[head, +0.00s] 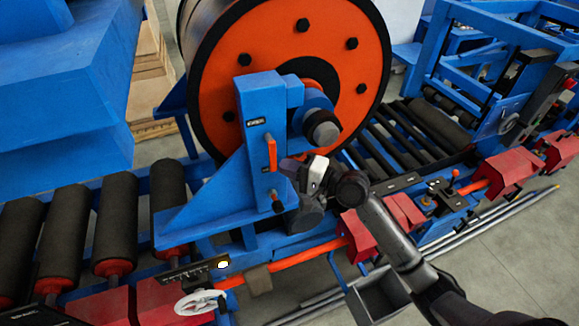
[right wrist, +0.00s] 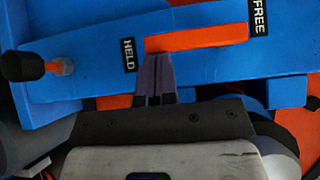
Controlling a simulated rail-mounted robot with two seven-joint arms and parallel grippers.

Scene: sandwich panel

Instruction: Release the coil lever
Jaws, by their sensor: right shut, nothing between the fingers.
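The coil lever is a short orange bar (head: 271,152) on the face of a blue upright post (head: 259,95) in front of the big coil. In the right wrist view the lever (right wrist: 197,38) lies between a HELD label (right wrist: 128,55) and a FREE label (right wrist: 260,17). My right gripper (head: 287,168) is beside the lever's lower part. In the right wrist view its dark fingers (right wrist: 155,58) are together and empty, with their tips at the lever's edge near the HELD end. I cannot tell whether they touch it. My left gripper is not in view.
The orange-faced coil (head: 230,75) stands behind the post. A dark-tipped knob (right wrist: 25,68) sticks out near the HELD end. Black rollers (head: 115,225) lie at left, and a roller conveyor (head: 420,130) runs at right. An orange bar (head: 295,258) and red blocks (head: 405,212) lie along the front.

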